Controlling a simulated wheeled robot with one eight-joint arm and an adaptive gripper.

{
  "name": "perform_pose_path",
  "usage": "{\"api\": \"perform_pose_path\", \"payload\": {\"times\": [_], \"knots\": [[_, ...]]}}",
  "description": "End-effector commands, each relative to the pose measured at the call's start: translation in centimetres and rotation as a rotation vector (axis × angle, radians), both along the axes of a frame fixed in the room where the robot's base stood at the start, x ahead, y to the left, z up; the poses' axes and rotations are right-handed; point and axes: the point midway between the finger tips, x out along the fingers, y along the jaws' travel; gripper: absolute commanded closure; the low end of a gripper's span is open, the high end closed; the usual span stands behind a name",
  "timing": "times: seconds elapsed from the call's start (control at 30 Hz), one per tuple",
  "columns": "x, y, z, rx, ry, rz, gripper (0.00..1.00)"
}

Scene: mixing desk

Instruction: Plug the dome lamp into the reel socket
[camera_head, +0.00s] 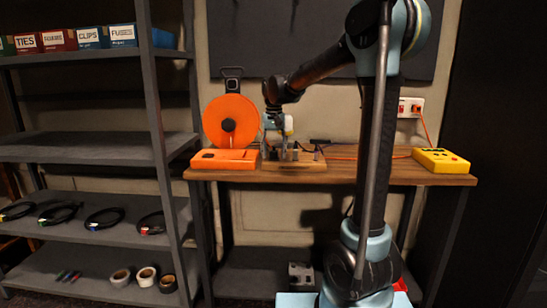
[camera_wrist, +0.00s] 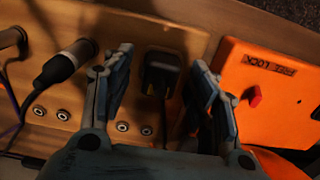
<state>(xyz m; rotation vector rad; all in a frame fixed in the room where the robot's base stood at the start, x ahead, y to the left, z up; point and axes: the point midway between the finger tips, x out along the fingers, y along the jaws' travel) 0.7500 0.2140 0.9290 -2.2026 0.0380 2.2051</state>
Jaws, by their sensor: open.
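My gripper (camera_wrist: 160,75) is open, with its two fingers on either side of a black plug (camera_wrist: 160,78) in the wrist view. The plug sits at the wooden rack (camera_wrist: 70,95), and a dark cord runs from it toward my palm. I see a gap on both sides of the plug. In the head view my gripper (camera_head: 275,145) is low over the rack (camera_head: 300,164). The orange cable reel (camera_head: 230,122) stands just left of it, on an orange base (camera_head: 225,159). I cannot make out the reel socket or the dome lamp.
An orange box with a red switch (camera_wrist: 254,96) is close right of my gripper. A yellow box (camera_head: 440,160) sits at the desk's right end; a wall outlet (camera_head: 411,107) is above. Shelves stand left.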

Motion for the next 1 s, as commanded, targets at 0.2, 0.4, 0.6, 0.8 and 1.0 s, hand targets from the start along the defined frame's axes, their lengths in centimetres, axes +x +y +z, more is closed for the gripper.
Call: {"api": "perform_pose_path", "payload": {"times": [0.2,0.4,0.6,0.8,1.0], "knots": [[0.0,0.0,0.0,0.000,0.000,0.000,0.47],[0.0,0.0,0.0,0.000,0.000,0.000,0.90],[0.0,0.0,0.0,0.000,0.000,0.000,1.00],[0.0,0.0,0.5,0.000,0.000,0.000,1.00],[0.0,0.0,1.2,0.000,0.000,0.000,1.00]]}}
